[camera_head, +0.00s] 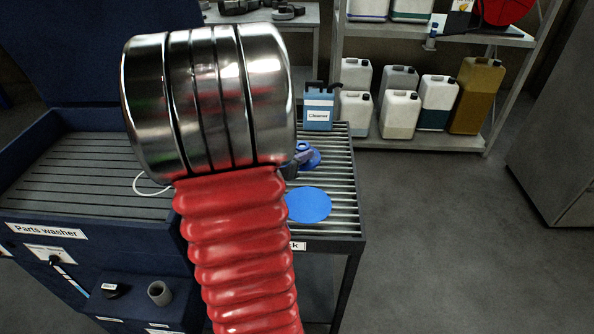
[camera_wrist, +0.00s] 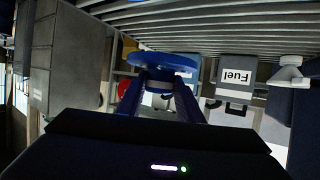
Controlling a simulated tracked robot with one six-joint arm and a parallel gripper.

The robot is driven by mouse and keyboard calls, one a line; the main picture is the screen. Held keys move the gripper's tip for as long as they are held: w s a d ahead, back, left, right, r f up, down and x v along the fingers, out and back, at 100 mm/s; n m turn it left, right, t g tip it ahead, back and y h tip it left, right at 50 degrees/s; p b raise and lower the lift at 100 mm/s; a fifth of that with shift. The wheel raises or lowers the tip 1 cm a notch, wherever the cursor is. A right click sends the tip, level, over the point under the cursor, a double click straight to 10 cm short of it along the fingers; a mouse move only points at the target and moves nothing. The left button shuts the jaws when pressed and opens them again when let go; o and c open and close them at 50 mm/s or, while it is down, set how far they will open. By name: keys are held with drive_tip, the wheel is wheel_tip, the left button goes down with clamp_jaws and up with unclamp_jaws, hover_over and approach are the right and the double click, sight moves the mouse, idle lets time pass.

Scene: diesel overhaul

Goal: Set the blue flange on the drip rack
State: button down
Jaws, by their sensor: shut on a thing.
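The blue flange (camera_wrist: 163,62) is held between the fingertips of my gripper (camera_wrist: 160,80) in the wrist view, which is upside down. In the head view the flange (camera_head: 313,157) shows behind my arm, over the drip rack (camera_head: 340,190), with a dark part of my gripper beside it. The rack's slats run close to the flange in the wrist view. I cannot tell whether they touch. My arm hides much of the flange and gripper in the head view.
A flat blue disc (camera_head: 308,205) lies on the slats nearer the front edge. A blue cleaner can (camera_head: 318,108) stands at the rack's back. The parts washer (camera_head: 100,240) adjoins on the left. A shelf of canisters (camera_head: 400,113) stands behind; floor at right is clear.

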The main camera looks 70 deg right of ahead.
drive_tip(key=shift+f, duration=1.75)
drive_tip(key=shift+f, duration=2.05)
drive_tip(key=shift+f, duration=0.1)
drive_tip(key=c, duration=1.2)
unclamp_jaws()
drive_tip(key=shift+v, duration=3.75)
